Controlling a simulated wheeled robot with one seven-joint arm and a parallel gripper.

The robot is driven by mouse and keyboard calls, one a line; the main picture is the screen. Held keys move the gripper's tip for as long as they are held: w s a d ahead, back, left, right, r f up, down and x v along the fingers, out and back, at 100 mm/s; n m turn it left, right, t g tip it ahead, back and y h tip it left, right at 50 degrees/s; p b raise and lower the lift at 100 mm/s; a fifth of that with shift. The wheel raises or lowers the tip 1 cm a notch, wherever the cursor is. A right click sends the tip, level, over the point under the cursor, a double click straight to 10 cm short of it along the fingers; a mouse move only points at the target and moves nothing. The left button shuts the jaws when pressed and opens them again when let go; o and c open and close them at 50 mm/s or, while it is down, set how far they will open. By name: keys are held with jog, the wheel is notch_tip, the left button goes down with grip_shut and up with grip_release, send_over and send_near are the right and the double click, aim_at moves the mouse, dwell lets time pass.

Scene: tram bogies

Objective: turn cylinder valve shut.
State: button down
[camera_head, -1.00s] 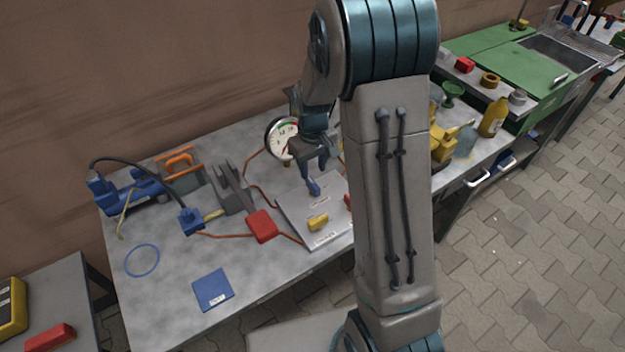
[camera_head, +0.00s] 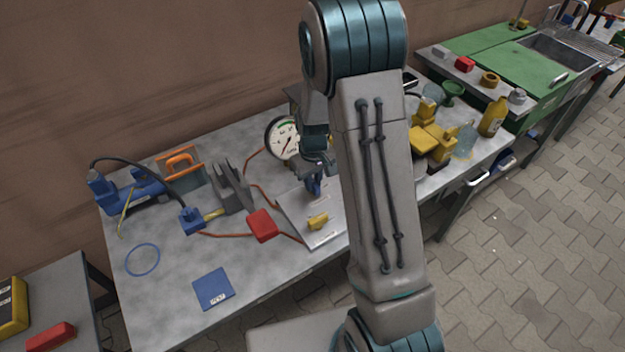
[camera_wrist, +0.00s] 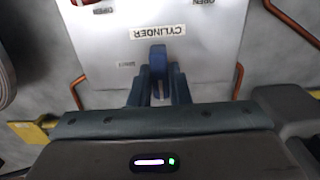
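The blue cylinder valve handle (camera_wrist: 158,58) stands on the pale panel (camera_wrist: 105,65) in the wrist view, just below the label "CYLINDER", which appears upside down. My gripper (camera_wrist: 160,76) has one dark blue finger on each side of the handle, very close to it. Whether the fingers press on it cannot be told. In the head view my gripper (camera_head: 314,178) points down at the panel (camera_head: 325,236), and its fingers and the blue handle are hard to tell apart. My arm hides the panel's right part.
A yellow handle (camera_head: 318,221) sits on the panel's near side. A round gauge (camera_head: 283,138) stands behind the panel. A red block-like part (camera_head: 263,225) and copper pipes (camera_head: 225,236) lie to its left. A blue plate (camera_head: 213,289) lies on the bench's clear front left.

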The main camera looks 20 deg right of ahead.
jog(key=shift+m, duration=0.4)
jog(key=m+b, duration=0.1)
jog(key=m, duration=0.2)
jog(key=shift+m, duration=0.4)
jog(key=m, duration=0.4)
jog(key=shift+m, duration=0.3)
jog(key=m+p, duration=0.1)
jog(key=m, duration=0.3)
jog(key=shift+r, duration=0.1)
jog(key=m+p, duration=0.1)
jog(key=m, duration=0.3)
jog(key=shift+m, duration=0.3)
jog(key=shift+w, duration=0.1)
jog(key=c, duration=1.4)
grip_release()
jog(key=shift+o, duration=0.2)
